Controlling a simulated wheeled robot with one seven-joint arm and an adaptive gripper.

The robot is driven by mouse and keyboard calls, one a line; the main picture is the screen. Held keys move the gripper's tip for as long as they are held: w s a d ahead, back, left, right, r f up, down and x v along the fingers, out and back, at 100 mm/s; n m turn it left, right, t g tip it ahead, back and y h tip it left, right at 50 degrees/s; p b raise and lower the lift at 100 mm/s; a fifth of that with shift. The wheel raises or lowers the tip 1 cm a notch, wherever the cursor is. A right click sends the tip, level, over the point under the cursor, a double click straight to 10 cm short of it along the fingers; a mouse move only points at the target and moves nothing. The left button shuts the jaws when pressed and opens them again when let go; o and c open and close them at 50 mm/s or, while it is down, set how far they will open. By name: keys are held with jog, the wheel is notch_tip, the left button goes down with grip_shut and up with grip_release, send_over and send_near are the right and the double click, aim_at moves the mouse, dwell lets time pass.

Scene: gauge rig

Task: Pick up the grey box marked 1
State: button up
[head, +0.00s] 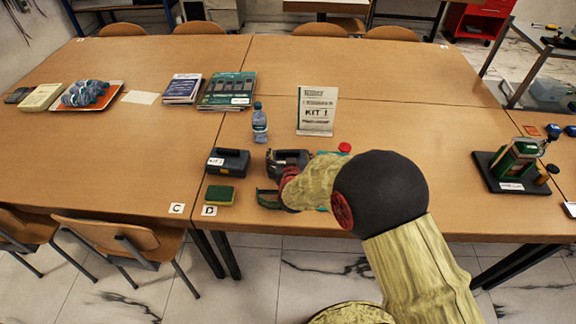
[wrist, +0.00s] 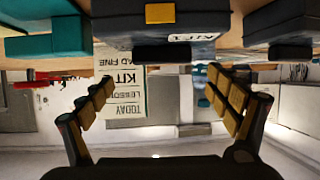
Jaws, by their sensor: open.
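A dark grey box (head: 289,158) stands on the table, partly hidden behind my arm in the head view. In the wrist view, which is upside down, a dark box (wrist: 160,22) with a yellow latch carries a label that seems to read KIT 1. A second dark grey box (head: 228,162) with a white label stands to its left in the head view; its number is too small to read surely. My gripper (wrist: 160,82) is open and empty, its fingers spread apart below the boxes in the wrist picture. In the head view my arm mostly hides it.
A green-yellow sponge (head: 220,195) lies in front of the left box. A teal object (wrist: 44,40) shows beside the labelled box. The table's front edge is close; its right middle is clear.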

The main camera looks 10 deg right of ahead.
aim_at(288, 151)
jog(key=b+x, duration=0.1)
jog(key=x, duration=0.1)
jog(key=b+x, duration=0.1)
jog(key=x, duration=0.1)
jog(key=shift+w+a+f, duration=0.15)
jog(key=shift+f, duration=0.35)
jog(key=shift+w, duration=0.25)
jog(key=shift+r, duration=0.1)
jog(key=c, duration=2.2)
